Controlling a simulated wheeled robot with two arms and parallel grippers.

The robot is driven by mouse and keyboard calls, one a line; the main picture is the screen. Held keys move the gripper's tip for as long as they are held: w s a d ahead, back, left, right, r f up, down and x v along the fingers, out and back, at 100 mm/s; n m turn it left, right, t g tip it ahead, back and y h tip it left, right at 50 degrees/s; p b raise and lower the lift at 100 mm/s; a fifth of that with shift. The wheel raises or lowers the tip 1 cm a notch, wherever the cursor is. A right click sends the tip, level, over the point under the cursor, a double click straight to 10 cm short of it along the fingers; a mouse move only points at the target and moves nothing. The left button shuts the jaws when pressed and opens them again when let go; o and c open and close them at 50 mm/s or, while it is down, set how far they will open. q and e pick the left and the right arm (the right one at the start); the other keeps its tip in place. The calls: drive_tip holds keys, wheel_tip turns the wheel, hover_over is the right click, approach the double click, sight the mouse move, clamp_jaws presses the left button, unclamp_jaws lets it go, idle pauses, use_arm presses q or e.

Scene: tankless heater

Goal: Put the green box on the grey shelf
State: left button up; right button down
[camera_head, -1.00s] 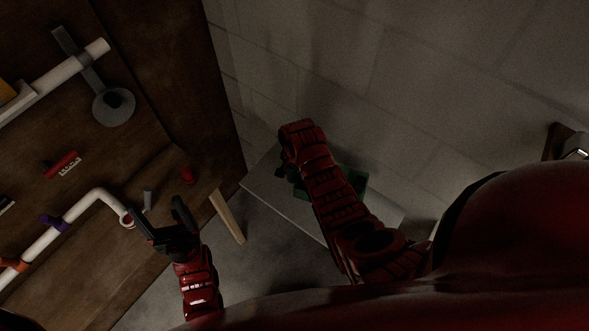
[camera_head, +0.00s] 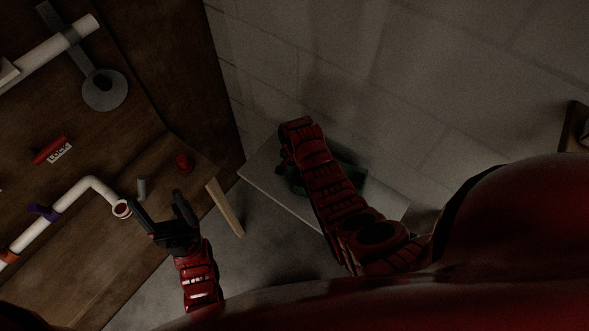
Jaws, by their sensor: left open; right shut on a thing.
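The green box (camera_head: 350,181) shows in the head view right of centre, dark and partly covered by my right arm. It is over the grey shelf (camera_head: 265,182), a flat pale board against the wall; I cannot tell whether its underside touches the board. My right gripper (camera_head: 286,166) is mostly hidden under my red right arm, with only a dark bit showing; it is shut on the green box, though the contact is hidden. My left gripper (camera_head: 161,214) is open and empty, in front of the wooden board, away from the shelf.
A wooden board (camera_head: 75,205) with white pipes (camera_head: 76,195), a grey round bracket (camera_head: 104,89) and a red lock tag (camera_head: 52,150) fills the left. A wooden leg (camera_head: 225,208) stands beside the shelf. A pale block wall (camera_head: 400,75) is behind. The shelf's left end looks bare.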

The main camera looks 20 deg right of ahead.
drive_tip(key=shift+f+b, duration=0.35)
drive_tip(key=shift+f, duration=0.05)
idle(0.5)
unclamp_jaws()
idle(0.4)
drive_tip(key=shift+r, duration=0.4)
wheel_tip(320, 180, up, 5)
drive_tip(key=shift+w+f+b, duration=0.1)
drive_tip(key=shift+b, duration=1.1)
wheel_tip(320, 180, up, 3)
drive_tip(key=shift+r, duration=0.1)
wheel_tip(320, 180, up, 9)
drive_tip(key=p, duration=0.9)
drive_tip(key=shift+f, duration=0.2)
